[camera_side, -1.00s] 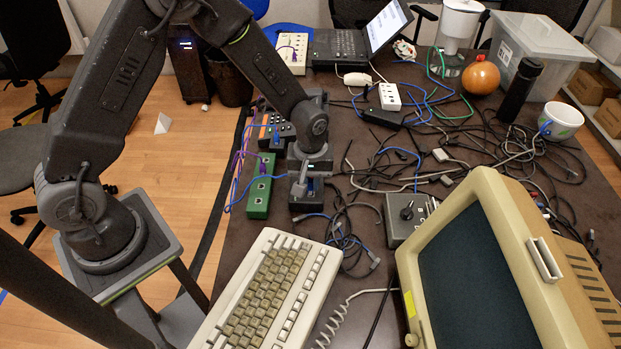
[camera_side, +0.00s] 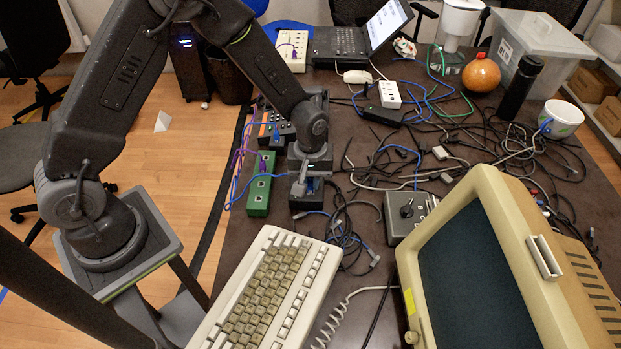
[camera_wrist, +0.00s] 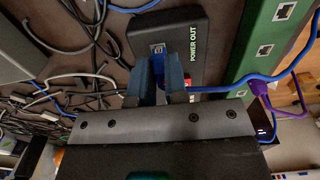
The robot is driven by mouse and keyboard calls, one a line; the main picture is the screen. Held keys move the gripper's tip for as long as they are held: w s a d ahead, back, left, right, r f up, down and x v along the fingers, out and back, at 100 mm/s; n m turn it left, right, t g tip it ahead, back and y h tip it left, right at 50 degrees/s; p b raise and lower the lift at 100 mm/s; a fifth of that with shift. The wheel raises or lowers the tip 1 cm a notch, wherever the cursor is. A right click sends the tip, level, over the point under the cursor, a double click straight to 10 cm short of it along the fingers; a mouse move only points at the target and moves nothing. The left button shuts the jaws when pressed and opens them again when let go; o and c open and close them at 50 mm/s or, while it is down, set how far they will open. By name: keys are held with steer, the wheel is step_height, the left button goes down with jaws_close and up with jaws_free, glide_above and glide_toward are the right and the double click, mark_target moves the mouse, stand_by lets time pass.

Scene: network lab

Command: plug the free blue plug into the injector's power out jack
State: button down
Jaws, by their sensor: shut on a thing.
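The plug's blue cable (camera_wrist: 222,86) leads off to the right. Whether the plug's tip is inside the jack or just short of it I cannot tell. In the side view my gripper (camera_side: 302,188) is low over the dark injector, beside the green box, and hides most of the plug.
The green box (camera_side: 259,188) with several ports stands close beside; a purple cable (camera_wrist: 270,100) runs there. A keyboard (camera_side: 270,290), a grey box with a knob (camera_side: 402,217) and a beige monitor (camera_side: 490,270) stand nearer. Tangled dark cables (camera_side: 345,225) lie right of the injector.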

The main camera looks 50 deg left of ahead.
steer(key=shift+f, duration=0.3)
steer(key=c, duration=1.1)
jaws_free()
step_height(320, 180, up, 13)
steer(key=s+a+r+m+t, duration=0.2)
steer(key=s+r+m+t, duration=0.15)
steer(key=s+r, duration=0.7)
steer(key=s+r+m, duration=0.1)
steer(key=s+r, duration=0.1)
steer(key=s, duration=0.1)
steer(key=s+a+r+m+t, duration=0.1)
steer(key=s+r+m, duration=0.1)
steer(key=s, duration=0.1)
steer(key=s+r+m+t, duration=0.1)
steer(key=s+m, duration=0.1)
steer(key=s, duration=0.1)
steer(key=shift+s+a+r+m, duration=0.15)
steer(key=shift+a+r+m, duration=0.1)
steer(key=shift+a+r, duration=0.15)
